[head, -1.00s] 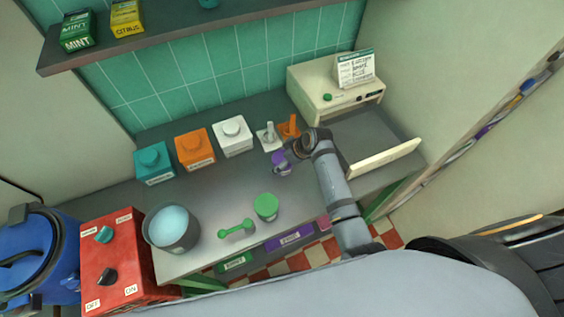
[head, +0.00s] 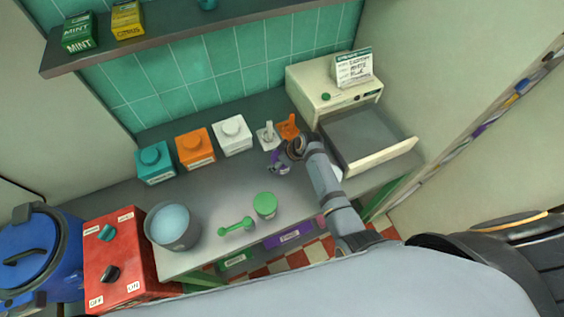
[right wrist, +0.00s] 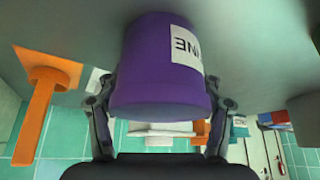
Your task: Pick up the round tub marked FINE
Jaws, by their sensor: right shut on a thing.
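The round tub marked FINE is purple with a white label, of which the letters INE show in the right wrist view (right wrist: 160,65). In the head view only a small part of the tub (head: 275,167) shows on the counter (head: 225,190), near the white and orange stands. My right gripper (right wrist: 158,100) is shut on the tub, with one finger on each side of it. In the head view this gripper (head: 279,158) covers most of the tub. I cannot tell whether the tub touches the counter. My left gripper is not in view.
A green-lidded tub (head: 265,204) and a green scoop (head: 237,226) lie toward the front. Teal (head: 154,163), orange (head: 195,147) and white (head: 232,135) canisters line the back. An open drawer (head: 383,155) juts out at right. A grey pot (head: 173,227) stands at left.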

